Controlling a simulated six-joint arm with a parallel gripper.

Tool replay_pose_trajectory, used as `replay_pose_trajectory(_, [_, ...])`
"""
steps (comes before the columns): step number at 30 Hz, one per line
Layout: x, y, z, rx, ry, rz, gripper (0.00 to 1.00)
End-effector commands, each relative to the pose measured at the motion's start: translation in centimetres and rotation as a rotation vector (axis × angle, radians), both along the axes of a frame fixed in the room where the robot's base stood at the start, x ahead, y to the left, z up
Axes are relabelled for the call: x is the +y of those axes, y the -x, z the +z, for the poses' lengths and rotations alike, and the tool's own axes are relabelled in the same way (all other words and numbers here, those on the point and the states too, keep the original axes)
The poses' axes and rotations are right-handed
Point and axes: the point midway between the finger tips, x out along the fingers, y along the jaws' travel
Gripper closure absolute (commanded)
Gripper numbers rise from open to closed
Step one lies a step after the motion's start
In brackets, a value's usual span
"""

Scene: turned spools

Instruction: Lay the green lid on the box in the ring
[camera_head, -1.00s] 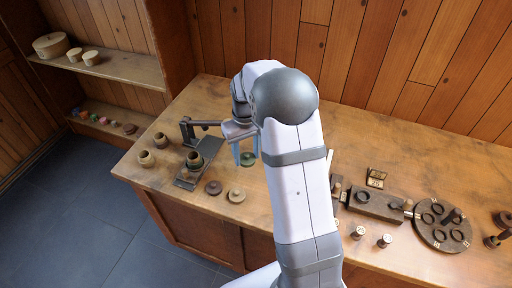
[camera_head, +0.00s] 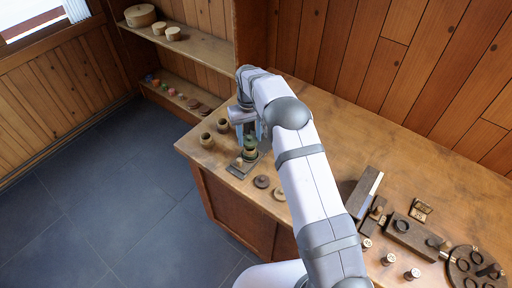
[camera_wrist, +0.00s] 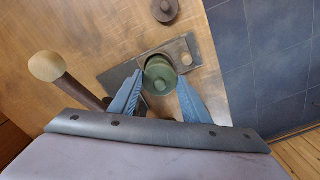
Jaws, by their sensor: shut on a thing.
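The green lid (camera_head: 250,140) is held between my gripper's fingers, above the small round box (camera_head: 249,154). In the wrist view the green lid (camera_wrist: 160,78) lies between the two blue fingertips (camera_wrist: 158,92) and covers nearly all of the box under it. The box stands on a dark plate (camera_wrist: 120,76), which also shows in the head view (camera_head: 237,171). The ring around the box is mostly hidden. I cannot tell whether the lid touches the box. My gripper (camera_head: 249,130) is shut on the lid.
A dark lid (camera_head: 262,181) and a paler lid (camera_head: 279,194) lie near the plate. A dark rod with a pale knob (camera_wrist: 47,66) rises close to the left finger. The table edge is near.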

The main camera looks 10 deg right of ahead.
Motion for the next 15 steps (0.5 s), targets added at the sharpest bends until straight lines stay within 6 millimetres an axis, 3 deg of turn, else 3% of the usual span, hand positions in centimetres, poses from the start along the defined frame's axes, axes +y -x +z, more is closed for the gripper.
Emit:
replay_pose_trajectory(9, [0.2,-1.9,2.8,-0.002,0.0,-0.086,0.78])
replay_pose_trajectory(15, [0.1,-1.5,3.5,0.0,0.001,-0.163,0.78])
